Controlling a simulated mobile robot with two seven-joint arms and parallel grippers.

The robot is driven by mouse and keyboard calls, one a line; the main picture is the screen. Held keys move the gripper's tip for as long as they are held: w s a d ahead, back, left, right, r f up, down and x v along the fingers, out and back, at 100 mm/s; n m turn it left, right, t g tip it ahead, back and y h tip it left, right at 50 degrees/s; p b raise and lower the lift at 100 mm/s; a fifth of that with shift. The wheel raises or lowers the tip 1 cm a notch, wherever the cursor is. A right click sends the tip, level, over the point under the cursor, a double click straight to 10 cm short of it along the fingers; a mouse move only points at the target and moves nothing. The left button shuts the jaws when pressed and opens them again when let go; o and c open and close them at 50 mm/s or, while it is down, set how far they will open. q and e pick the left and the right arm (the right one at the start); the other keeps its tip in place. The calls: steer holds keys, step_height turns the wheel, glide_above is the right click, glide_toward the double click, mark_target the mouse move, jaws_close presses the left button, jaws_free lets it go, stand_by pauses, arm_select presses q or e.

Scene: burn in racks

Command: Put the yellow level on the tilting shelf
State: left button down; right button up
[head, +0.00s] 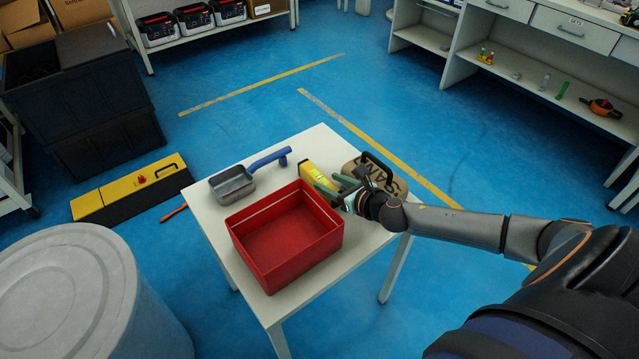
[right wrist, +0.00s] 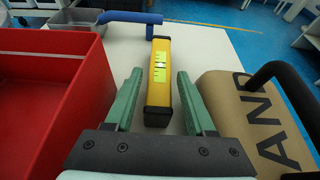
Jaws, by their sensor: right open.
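The yellow level (head: 320,179) with black ends lies on the small white table (head: 312,143), right of the red bin. In the right wrist view the level (right wrist: 160,75) points away from me, its bright vial window facing up. My right gripper (head: 331,187) is open at the level's near part. Its green fingers (right wrist: 158,88) appear on either side of the level, with a gap at each side. My left gripper is out of view. Shelving units stand at the top left and top right (head: 473,63); I cannot tell which is the tilting shelf.
The red bin (head: 335,236) is close left of my right gripper; a brown sandbag (head: 394,178) with a black handle is close right. A metal scoop (head: 232,188) with a blue handle lies behind the bin. Blue floor (head: 400,95) is clear between table and shelves.

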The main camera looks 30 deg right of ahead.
mark_target(323, 180)
steer(key=shift+b+x, duration=0.65)
steer(key=shift+x, duration=2.05)
steer(key=shift+f, duration=0.1)
steer(key=shift+s, duration=0.1)
jaws_close()
